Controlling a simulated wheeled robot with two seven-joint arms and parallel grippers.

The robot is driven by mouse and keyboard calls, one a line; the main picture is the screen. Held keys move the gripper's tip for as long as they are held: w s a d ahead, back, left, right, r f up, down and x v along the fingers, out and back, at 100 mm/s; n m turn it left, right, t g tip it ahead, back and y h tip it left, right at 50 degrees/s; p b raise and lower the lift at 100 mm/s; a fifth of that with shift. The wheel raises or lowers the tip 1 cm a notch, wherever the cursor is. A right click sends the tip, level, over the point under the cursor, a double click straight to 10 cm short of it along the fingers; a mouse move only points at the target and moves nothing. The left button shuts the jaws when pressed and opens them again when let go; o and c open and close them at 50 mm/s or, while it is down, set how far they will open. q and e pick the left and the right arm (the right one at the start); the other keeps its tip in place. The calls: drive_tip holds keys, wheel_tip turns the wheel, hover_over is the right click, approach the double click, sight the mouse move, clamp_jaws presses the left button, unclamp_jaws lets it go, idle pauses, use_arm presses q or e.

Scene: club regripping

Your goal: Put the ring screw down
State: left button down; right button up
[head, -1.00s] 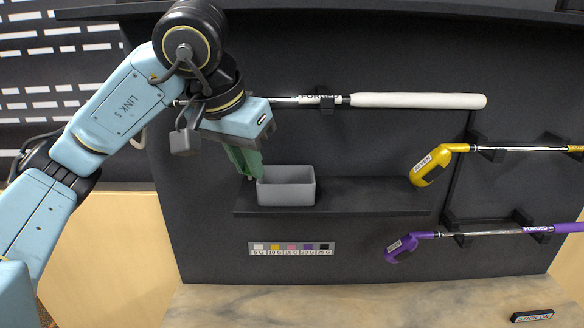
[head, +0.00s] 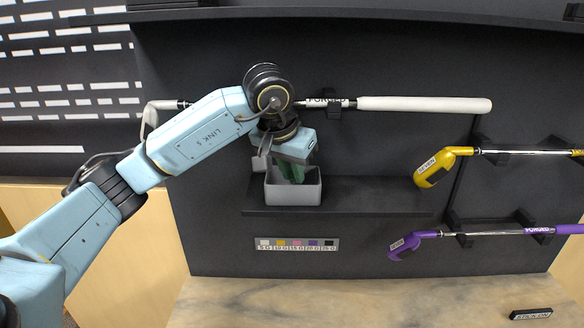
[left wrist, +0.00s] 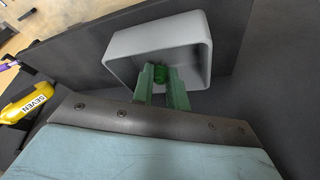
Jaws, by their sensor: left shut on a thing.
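My left gripper (head: 291,174) reaches down into the open top of the grey bin (head: 293,194), its green fingers partly hidden behind the bin's front wall. In the left wrist view the green fingers (left wrist: 161,80) point into the mouth of the grey bin (left wrist: 127,42). They are shut on a small green piece (left wrist: 160,71) at their tips, which I take to be the ring screw; its shape is mostly hidden by the fingers. My right gripper is not in view.
The bin stands on a dark shelf (head: 390,198) with free room to its right. Above it a club with a white grip (head: 425,104) lies across the rack. A yellow club (head: 431,169) and a purple club (head: 404,246) hang at right. A weight colour chart (head: 297,244) is below.

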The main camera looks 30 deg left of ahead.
use_arm(q)
drive_tip(key=shift+f+b, duration=0.55)
drive_tip(key=shift+f, duration=0.05)
drive_tip(key=c, duration=1.4)
unclamp_jaws()
drive_tip(key=shift+r, duration=0.1)
